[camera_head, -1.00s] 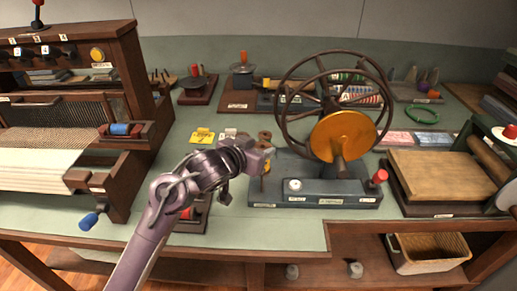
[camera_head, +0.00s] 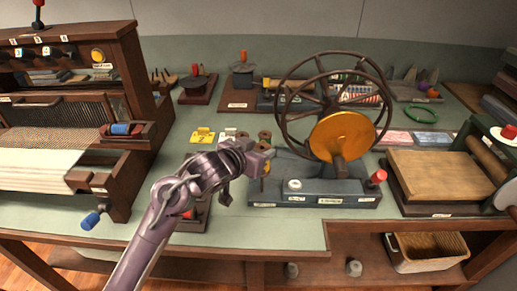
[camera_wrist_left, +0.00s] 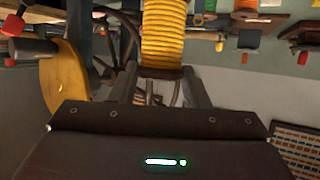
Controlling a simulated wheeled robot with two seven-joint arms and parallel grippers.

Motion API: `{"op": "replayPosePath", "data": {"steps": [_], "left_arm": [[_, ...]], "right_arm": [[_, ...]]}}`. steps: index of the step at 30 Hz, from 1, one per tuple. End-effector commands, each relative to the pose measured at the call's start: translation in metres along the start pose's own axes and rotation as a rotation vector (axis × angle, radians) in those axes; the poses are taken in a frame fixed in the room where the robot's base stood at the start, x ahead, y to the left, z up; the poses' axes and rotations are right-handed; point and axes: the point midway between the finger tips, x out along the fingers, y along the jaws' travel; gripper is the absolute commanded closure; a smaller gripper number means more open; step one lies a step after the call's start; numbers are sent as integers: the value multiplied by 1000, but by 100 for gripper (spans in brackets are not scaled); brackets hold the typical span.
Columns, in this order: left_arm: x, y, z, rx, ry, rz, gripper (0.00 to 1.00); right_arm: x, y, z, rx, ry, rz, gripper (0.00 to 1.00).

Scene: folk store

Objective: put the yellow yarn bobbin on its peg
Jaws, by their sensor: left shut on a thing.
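The yellow yarn bobbin (camera_wrist_left: 163,35) is held between the fingers of my left gripper (camera_wrist_left: 160,85) in the left wrist view. Its ribbed yellow winding runs up out of the top of that view, so its far end is cut off. In the head view my left gripper (camera_head: 264,160) is beside the left end of the dark winder base, and only a sliver of the bobbin (camera_head: 267,169) shows there. The gripper hides most of it. I cannot tell which peg belongs to the bobbin. My right gripper is not in view.
The winder (camera_head: 335,138) with its large spoked wheel and orange disc stands just right of the gripper. Brown spools (camera_head: 265,135) and a yellow card (camera_head: 202,136) lie behind it. A loom (camera_head: 75,125) fills the left. Green bench top (camera_head: 280,232) is clear in front.

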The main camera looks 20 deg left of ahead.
Motion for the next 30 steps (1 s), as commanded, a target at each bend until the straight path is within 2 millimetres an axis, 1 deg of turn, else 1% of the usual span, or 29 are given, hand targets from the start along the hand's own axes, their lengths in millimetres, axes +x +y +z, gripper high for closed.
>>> {"op": "replayPosePath", "data": {"steps": [11,30], "left_arm": [[1,0,4,0,0,0,80],[11,0,28,0,0,0,80]], "right_arm": [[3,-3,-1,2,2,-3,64],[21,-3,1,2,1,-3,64]]}}
